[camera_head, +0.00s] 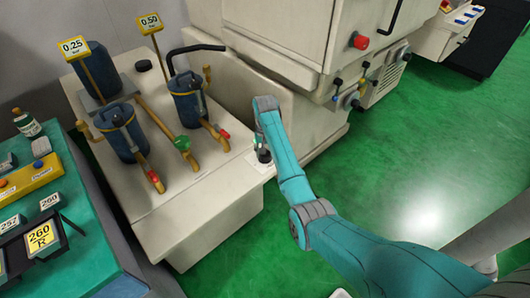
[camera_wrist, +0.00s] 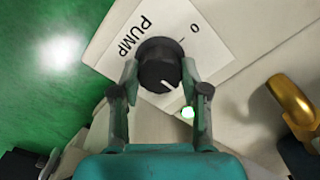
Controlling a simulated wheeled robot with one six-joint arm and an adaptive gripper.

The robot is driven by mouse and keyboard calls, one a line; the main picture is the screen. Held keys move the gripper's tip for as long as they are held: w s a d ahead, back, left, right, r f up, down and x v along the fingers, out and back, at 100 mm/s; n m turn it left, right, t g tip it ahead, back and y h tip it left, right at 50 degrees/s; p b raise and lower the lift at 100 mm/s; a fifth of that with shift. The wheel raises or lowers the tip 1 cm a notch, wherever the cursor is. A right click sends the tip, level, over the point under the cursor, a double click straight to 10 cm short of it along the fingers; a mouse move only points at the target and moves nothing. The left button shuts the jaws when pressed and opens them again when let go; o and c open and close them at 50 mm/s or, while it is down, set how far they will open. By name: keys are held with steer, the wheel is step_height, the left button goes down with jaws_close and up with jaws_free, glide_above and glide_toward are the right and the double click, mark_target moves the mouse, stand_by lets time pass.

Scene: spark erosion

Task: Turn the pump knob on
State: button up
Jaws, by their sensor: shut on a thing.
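The pump knob (camera_wrist: 158,62) is black and round with a white pointer line. It sits on a white label (camera_wrist: 205,60) that reads PUMP, with a dash and an O beside it. My gripper (camera_wrist: 160,76) is shut on the knob, one finger on each side. In the head view my gripper (camera_head: 263,149) is at the right edge of the cream tank top, and the knob is mostly hidden there.
The cream tank (camera_head: 215,195) carries blue filter canisters (camera_head: 187,102), yellow pipes, a green valve handle (camera_head: 182,143) and red-handled valves (camera_head: 153,176). A yellow pipe (camera_wrist: 290,100) is right of my gripper. A large machine (camera_head: 290,35) stands behind. Green floor is clear at right.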

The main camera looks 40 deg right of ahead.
stand_by(0.5)
steer(key=o, duration=1.1)
steer(key=shift+o, duration=0.2)
step_height(320, 180, up, 8)
steer(key=shift+f, duration=0.25)
